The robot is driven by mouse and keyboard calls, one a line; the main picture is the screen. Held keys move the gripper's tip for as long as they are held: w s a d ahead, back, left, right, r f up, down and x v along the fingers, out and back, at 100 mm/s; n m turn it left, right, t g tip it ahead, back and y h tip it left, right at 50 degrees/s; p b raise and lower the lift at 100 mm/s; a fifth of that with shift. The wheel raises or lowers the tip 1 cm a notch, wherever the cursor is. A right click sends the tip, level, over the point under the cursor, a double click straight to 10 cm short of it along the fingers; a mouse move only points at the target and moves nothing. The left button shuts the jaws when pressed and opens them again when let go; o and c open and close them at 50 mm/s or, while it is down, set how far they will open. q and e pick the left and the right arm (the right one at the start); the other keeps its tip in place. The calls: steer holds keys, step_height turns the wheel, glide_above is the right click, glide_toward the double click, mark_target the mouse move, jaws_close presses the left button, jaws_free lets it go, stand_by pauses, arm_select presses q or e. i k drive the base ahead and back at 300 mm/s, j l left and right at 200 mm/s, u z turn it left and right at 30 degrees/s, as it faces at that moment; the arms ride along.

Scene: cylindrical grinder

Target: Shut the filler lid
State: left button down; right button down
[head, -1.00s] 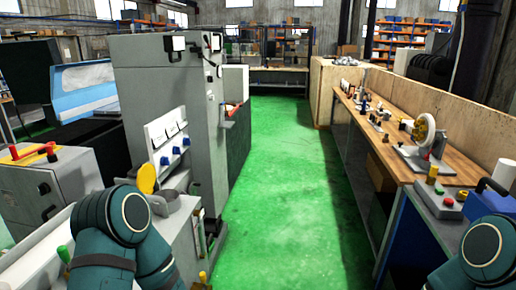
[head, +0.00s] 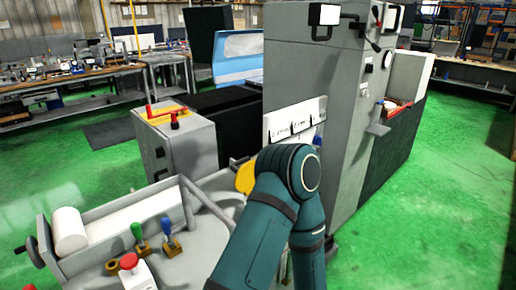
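A yellow disc (head: 245,177), which looks like the filler lid, shows just left of my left arm's elbow. My arm hides part of it and the filler below it, so I cannot tell how far it stands open now. My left arm rises from the bottom centre and bends at the elbow in front of the grey machine (head: 312,100). Its gripper is out of sight. My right gripper is also out of view.
A grey cabinet (head: 185,150) with red handles on a yellow top stands left of the lid. In front are a red button (head: 128,261), green and blue levers, and a white roll (head: 69,231). Green floor (head: 430,220) is clear at the right.

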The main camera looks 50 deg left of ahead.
mark_target(244, 182)
steer(key=i+u, duration=0.3)
steer(key=i+l+u, duration=0.25)
steer(key=i, duration=0.2)
steer(key=i+l+u, duration=0.3)
steer(key=i+j, duration=0.05)
